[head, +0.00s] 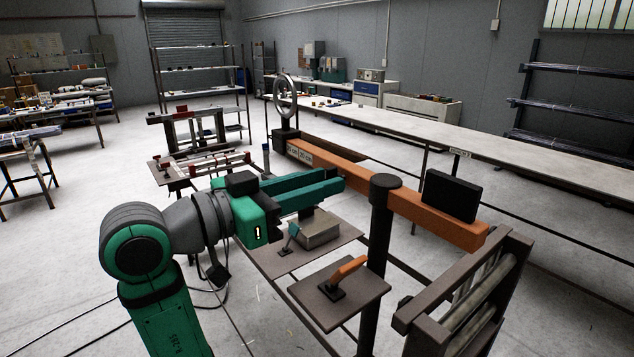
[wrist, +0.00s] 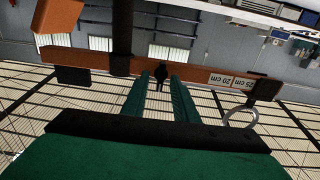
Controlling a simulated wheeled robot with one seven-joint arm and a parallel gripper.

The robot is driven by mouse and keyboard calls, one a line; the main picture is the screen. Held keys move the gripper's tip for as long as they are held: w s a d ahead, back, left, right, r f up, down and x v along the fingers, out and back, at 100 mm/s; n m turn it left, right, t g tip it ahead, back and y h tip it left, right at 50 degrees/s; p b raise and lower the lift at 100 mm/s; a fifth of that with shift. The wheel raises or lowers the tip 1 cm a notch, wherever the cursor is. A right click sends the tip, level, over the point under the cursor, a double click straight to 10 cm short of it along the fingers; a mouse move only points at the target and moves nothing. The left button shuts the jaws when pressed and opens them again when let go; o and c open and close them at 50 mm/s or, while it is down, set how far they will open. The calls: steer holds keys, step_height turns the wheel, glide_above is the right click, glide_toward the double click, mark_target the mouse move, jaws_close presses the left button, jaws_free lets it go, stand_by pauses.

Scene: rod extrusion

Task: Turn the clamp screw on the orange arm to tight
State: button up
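The orange arm (head: 345,172) is a long bar on a dark post (head: 379,235), with a white scale label (head: 299,154) near its far end. A small dark knob, apparently the clamp screw (wrist: 160,79), shows against the bar there. My gripper (wrist: 160,84) has its two green fingers apart, with the knob between or just beyond their tips; contact cannot be told. In the head view my gripper (head: 338,182) points at the bar from the left, and I cannot make out the screw.
A black block (head: 452,196) sits on the bar's near end. A ring (head: 285,95) on a dark holder is at its far end. Below are an orange lever (head: 346,273) on a plate and a grey metal box (head: 318,228). A roller frame (head: 470,300) stands front right.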

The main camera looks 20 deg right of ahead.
steer(key=shift+d, duration=0.35)
steer(key=shift+a, duration=0.1)
jaws_close()
